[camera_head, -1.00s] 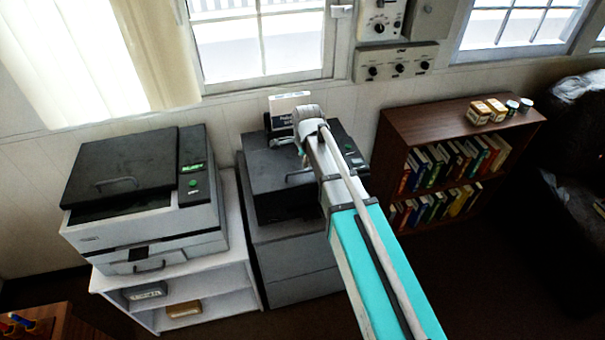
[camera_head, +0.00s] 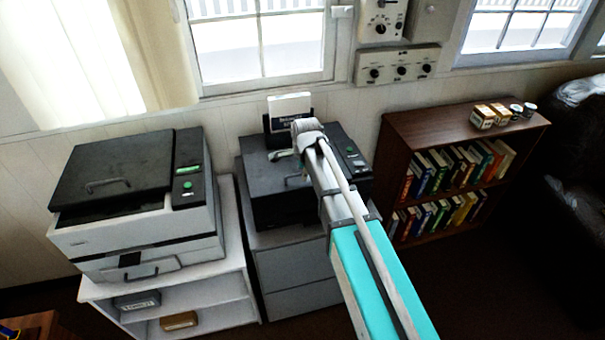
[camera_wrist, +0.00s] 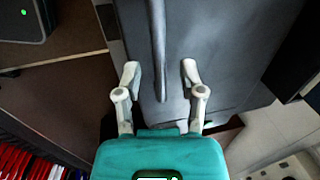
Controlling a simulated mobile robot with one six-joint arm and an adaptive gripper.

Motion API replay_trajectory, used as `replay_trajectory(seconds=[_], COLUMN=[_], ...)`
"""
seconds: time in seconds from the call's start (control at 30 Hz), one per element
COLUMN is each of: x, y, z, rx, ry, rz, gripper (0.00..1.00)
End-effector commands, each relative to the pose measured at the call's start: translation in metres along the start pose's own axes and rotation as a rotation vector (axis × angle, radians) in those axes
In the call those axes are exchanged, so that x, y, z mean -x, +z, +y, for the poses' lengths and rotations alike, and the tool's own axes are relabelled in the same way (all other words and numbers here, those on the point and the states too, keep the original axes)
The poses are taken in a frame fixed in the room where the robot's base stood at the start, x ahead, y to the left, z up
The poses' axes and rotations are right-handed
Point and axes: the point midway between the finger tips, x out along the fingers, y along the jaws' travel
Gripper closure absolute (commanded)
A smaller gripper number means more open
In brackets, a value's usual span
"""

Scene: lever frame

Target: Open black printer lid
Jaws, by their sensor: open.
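The black printer (camera_head: 275,212) stands on a grey drawer cabinet in the middle of the head view. Its dark lid (camera_head: 258,172) looks shut and fills much of the wrist view (camera_wrist: 225,50). A bar handle on the lid (camera_wrist: 158,45) runs lengthwise in the wrist view, its end lying between my fingers. My gripper (camera_wrist: 160,72) is open, with one finger on each side of the handle and a gap to both. In the head view my gripper (camera_head: 282,154) is over the lid, and my arm hides part of the printer. I cannot tell whether the fingers touch the lid.
A white printer with a black lid (camera_head: 130,170) stands on a white shelf (camera_head: 240,240) at the left. A white card in a holder (camera_head: 290,104) is behind the black printer. A brown bookcase (camera_head: 400,130) stands at the right. Wall control boxes (camera_head: 398,66) hang above.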

Motion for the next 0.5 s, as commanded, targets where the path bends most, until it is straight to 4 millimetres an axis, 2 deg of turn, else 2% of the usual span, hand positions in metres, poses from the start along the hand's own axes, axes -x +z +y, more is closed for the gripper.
replay_trajectory(seconds=[0.3, 0.5], x=[-0.0003, -0.0003], y=[0.0000, 0.0000], z=[0.0000, 0.0000], rx=[0.000, 0.000], ry=[0.000, 0.000], rz=[0.000, 0.000], gripper=[0.49, 0.86])
